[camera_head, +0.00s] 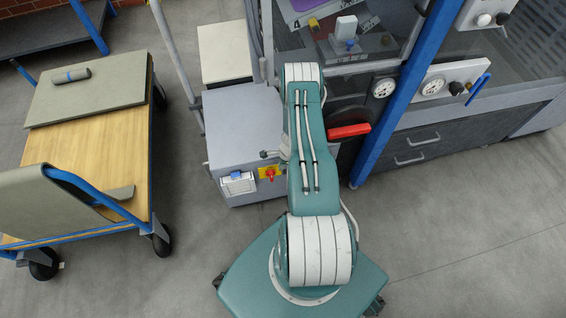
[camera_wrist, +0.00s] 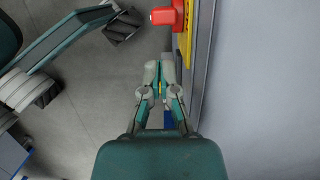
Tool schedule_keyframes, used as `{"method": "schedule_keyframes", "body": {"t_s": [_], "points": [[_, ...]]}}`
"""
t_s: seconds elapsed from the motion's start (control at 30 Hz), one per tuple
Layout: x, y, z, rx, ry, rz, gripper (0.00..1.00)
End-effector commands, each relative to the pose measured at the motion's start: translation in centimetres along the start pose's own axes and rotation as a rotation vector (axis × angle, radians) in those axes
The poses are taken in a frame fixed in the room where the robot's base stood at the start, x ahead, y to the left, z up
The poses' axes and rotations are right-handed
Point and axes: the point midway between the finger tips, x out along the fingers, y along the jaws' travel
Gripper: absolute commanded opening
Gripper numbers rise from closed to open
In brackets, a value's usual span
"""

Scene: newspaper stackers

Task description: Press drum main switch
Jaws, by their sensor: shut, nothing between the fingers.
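The main switch is a red rotary knob (camera_head: 269,174) on a yellow plate (camera_head: 262,170), on the front face of a grey cabinet (camera_head: 240,125). In the wrist view the red knob (camera_wrist: 166,15) sticks out to the left from its yellow plate (camera_wrist: 185,35) at the top. My gripper (camera_wrist: 158,66) is shut and empty, its fingertips together. It is beside the cabinet face, apart from the knob, which lies beyond the fingertips in the wrist view. In the head view my arm hides much of the area right of the switch, and I cannot clearly make out the gripper.
A white-and-blue socket box (camera_head: 238,184) sits left of the switch. A red handle (camera_head: 348,131) and a gauge (camera_head: 384,88) are right of my arm. A blue post (camera_head: 395,110) stands further right. A wooden cart (camera_head: 105,150) stands left, with clear floor between it and the cabinet.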

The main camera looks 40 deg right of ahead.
Motion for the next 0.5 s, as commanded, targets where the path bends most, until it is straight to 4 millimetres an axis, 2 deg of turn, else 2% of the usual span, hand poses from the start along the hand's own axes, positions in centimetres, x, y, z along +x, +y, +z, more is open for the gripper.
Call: {"method": "schedule_keyframes", "body": {"t_s": [0.1, 0.23, 0.5], "points": [[2.1, 0.1, 0.1, -0.002, 0.0, 0.002, 0.0], [3.8, 0.0, 0.0, 0.0, -0.002, 0.002, 0.0], [5.1, -0.1, -0.1, -0.001, -0.003, 0.001, 0.0]]}}
